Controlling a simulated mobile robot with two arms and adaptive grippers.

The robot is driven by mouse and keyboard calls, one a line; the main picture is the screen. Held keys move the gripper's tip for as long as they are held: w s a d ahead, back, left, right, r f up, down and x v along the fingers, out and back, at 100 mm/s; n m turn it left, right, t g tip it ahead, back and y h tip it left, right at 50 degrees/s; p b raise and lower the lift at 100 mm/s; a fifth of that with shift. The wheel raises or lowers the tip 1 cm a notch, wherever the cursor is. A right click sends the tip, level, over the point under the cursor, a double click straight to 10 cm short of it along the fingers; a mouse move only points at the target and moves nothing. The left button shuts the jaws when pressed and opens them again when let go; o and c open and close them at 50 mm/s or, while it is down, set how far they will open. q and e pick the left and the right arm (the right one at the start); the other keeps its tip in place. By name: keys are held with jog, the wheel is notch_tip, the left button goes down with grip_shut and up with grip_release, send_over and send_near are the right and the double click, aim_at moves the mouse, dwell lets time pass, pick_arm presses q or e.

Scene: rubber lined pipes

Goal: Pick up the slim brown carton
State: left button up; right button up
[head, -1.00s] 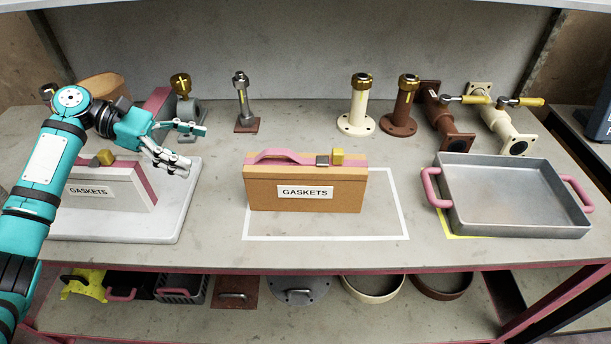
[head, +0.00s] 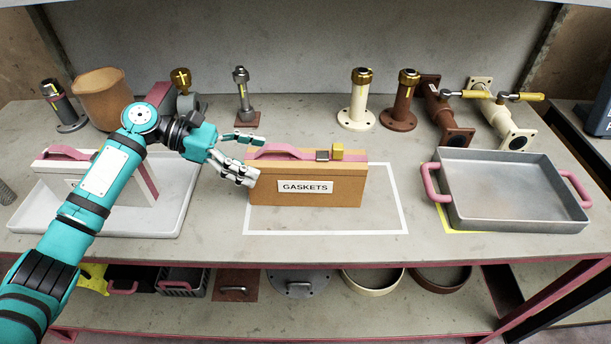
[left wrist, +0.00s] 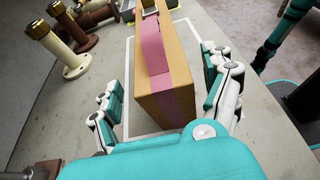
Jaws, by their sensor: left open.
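The slim brown carton (head: 335,192) stands upright on the bench in the head view, inside a white taped outline. It has a GASKETS label, a pink strap handle and a yellow block on top. My left gripper (head: 248,157) is at the carton's left end, open. In the left wrist view the carton (left wrist: 150,75) lies ahead between the spread fingers of my left gripper (left wrist: 168,112), with clear gaps on both sides. The carton's near end, with a pink band, faces the gripper. My right gripper is not in view.
A white carton with a pink strap (head: 145,180) stands on a white tray (head: 165,215) at left, partly behind my left arm. A grey metal pan (head: 512,215) with pink handles is at right. Pipe fittings (head: 357,100) line the back. Bench is clear between carton and pan.

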aim_at(268, 164)
pick_arm(q)
jog(key=shift+x, duration=2)
jog(key=shift+a+f, duration=0.1)
jog(key=shift+a, duration=0.05)
jog(key=c, duration=1.5)
